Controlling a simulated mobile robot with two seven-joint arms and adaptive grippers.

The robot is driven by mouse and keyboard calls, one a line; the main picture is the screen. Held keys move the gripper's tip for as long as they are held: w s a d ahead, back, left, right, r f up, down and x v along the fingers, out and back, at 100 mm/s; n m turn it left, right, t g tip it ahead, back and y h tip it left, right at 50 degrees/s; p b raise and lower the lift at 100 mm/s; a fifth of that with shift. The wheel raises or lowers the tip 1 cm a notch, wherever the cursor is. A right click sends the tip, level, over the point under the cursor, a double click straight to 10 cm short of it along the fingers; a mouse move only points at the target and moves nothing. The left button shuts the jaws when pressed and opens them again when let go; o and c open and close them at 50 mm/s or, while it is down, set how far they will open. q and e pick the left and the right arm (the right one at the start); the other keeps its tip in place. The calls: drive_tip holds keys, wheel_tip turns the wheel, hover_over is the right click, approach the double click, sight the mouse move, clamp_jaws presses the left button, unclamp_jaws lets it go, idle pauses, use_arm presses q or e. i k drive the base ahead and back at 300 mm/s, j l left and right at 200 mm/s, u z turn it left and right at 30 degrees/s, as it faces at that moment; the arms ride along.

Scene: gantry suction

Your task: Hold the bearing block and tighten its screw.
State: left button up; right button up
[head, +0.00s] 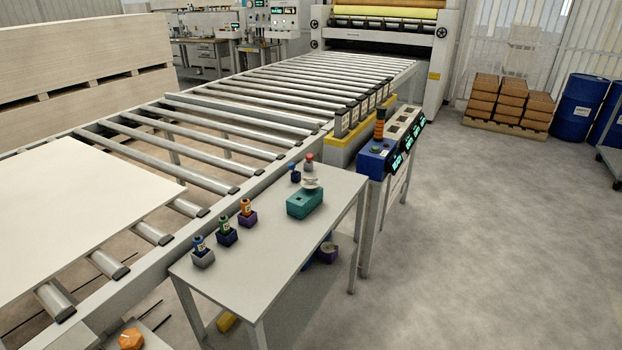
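A teal block (305,203) sits on the small grey table (262,240), right of its middle; it looks like the bearing block. A pale round piece (311,184) rests on its top. I cannot make out a screw at this size. Neither of my grippers shows in the head view, so nothing is seen touching the block.
Several small bottles on coloured bases stand at the table's left, one on a grey base (203,258). A roller conveyor (240,165) runs behind; a control console (378,160) stands right. Right floor is open.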

sight(309, 180)
drive_tip(key=z, duration=1.1)
drive_tip(key=i+z, duration=0.45)
drive_tip(key=i, duration=2.2)
drive_tip(key=i+l+u, duration=0.1)
drive_tip(key=i+u, duration=0.15)
drive_tip(key=i, duration=0.35)
drive_tip(key=i+l+u, duration=0.2)
drive_tip(key=i, duration=0.4)
drive_tip(key=u, duration=1.65)
